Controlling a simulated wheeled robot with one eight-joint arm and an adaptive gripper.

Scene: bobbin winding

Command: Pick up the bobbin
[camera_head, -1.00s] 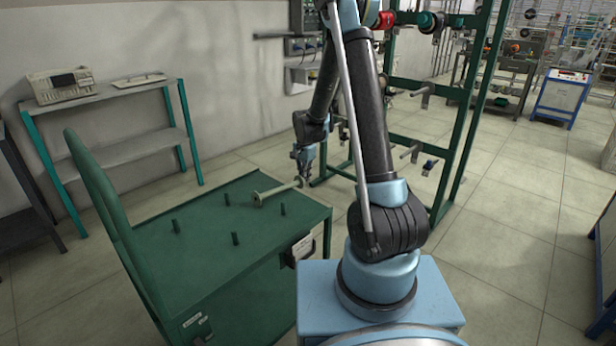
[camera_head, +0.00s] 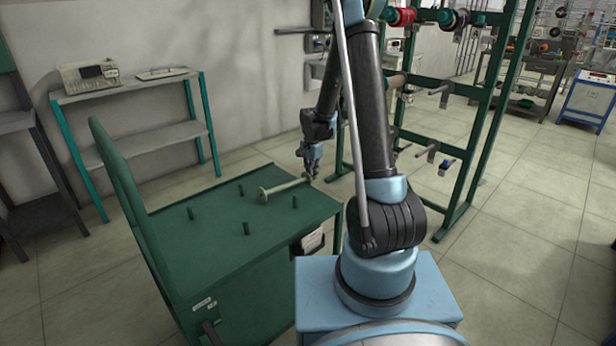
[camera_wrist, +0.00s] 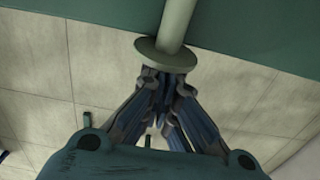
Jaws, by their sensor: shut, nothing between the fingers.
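The bobbin (camera_head: 284,189) is a pale cream spool with a thin shaft and a round flange at each end. It lies on its side on the green cart top (camera_head: 220,225), near the far right corner. In the wrist view its near flange (camera_wrist: 165,55) and shaft (camera_wrist: 178,20) show just past my fingertips. My gripper (camera_head: 313,176) is at the bobbin's right end, by the cart's edge. In the wrist view my gripper (camera_wrist: 160,84) has its fingertips together just below the flange, with nothing held. I cannot tell whether they touch the flange.
Several short green pegs (camera_head: 246,229) stand on the cart top. A tall green panel (camera_head: 122,180) rises at its left side. A green rack (camera_head: 485,110) with spools stands behind my arm. A grey shelf (camera_head: 150,140) is against the wall. The floor right of the cart is open.

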